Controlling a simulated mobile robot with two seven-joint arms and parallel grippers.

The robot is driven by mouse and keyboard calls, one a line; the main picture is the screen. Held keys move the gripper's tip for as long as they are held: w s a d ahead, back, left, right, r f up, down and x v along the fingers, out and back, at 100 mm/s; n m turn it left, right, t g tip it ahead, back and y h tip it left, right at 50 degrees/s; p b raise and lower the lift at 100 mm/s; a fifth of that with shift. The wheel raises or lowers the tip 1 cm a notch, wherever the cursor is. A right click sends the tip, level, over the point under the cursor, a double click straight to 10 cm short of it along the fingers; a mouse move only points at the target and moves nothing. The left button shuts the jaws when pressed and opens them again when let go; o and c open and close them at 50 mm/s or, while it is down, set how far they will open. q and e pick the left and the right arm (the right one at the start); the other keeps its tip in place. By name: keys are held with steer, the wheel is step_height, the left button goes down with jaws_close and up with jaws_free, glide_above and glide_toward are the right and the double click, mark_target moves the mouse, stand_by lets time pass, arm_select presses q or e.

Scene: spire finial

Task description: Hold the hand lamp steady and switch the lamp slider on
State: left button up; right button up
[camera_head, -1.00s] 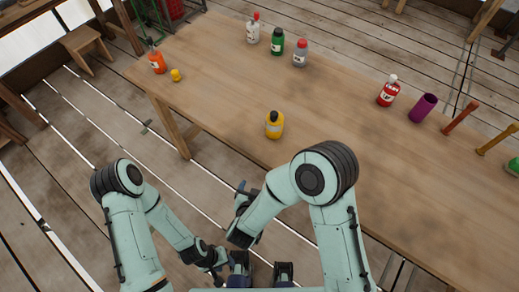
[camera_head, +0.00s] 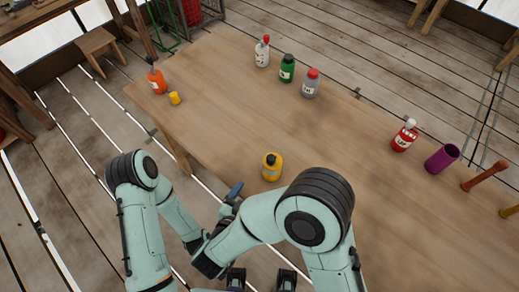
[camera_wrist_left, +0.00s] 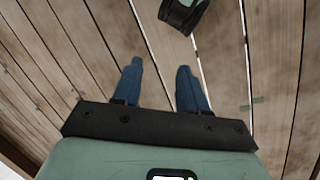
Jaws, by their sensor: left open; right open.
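A yellow, rounded object with a black top (camera_head: 272,167), which looks like the hand lamp, stands upright on the table near its front edge. Its slider is too small to make out. My right gripper (camera_head: 232,194), with blue fingers, is open in front of the table edge, to the left of the lamp and apart from it. In the head view my left gripper is hidden behind my arms. In the left wrist view my left gripper (camera_wrist_left: 160,85) is open and empty, with its two blue fingers over the plank floor.
The wooden table (camera_head: 215,125) has bare room around the lamp. An orange bottle (camera_head: 157,82) and a small yellow item (camera_head: 175,98) stand at its left end. White (camera_head: 262,52), green (camera_head: 287,69) and grey (camera_head: 310,84) bottles stand behind. A red bottle (camera_head: 404,137) and purple cylinder (camera_head: 442,158) stand right.

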mark_target(268, 175)
arm_select(q)
steer(key=w+a+r+t+y, duration=0.1)
steer(key=w+a+r+t, duration=0.15)
steer(key=w, duration=0.55)
steer(key=w+a+r+t+y, duration=0.1)
steer(key=w+a+r+t, duration=0.15)
steer(key=w, duration=0.55)
steer(key=s+d+r+m+g+h, duration=0.2)
steer(key=s+d+r+g, duration=0.2)
steer(key=s+r+g, duration=0.8)
steer(key=w+r+n+t+h, duration=0.1)
steer(key=w+r+n+t, duration=0.1)
steer(key=w+r+t, duration=0.65)
steer(key=w+d+r+n+g, duration=0.1)
steer(key=w+d+r+n, duration=0.3)
steer(key=r, duration=0.5)
steer(key=w+d+r+n+g, duration=0.2)
steer(key=w+d+r+n, duration=0.2)
steer(key=w+d+r, duration=0.2)
step_height(268, 175, up, 3)
steer(key=shift+w+d+r, duration=0.2)
steer(key=shift+w+d, duration=0.2)
steer(key=shift+w, duration=0.6)
arm_select(e)
steer(key=x, duration=1.3)
steer(key=shift+w+f, duration=0.1)
